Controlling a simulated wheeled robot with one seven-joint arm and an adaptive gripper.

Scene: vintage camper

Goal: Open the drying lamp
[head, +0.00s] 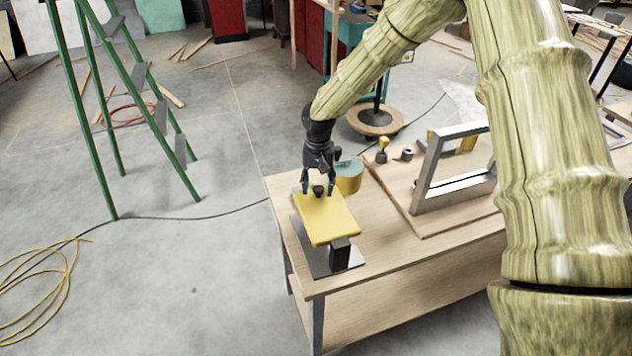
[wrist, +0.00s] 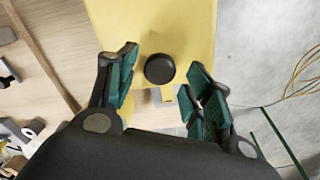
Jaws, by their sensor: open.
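The drying lamp has a flat yellow lid (head: 327,219) over a grey base plate (head: 311,252) at the left end of the wooden table. A dark block (head: 340,254) stands at its near edge. A round black knob (head: 318,190) sits on the far part of the lid. It also shows in the wrist view as a black knob (wrist: 160,69) on the yellow lid (wrist: 180,25). My gripper (head: 318,184) is above the lid's far end, with its fingers open on either side of the knob. In the wrist view the open fingers (wrist: 162,88) are apart from the knob.
A yellow and teal round container (head: 349,177) stands just right of my gripper. A metal frame (head: 453,168) stands on a wooden board to the right, with small items behind it. A green ladder (head: 127,90) and a yellow cable (head: 45,285) are on the floor at left.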

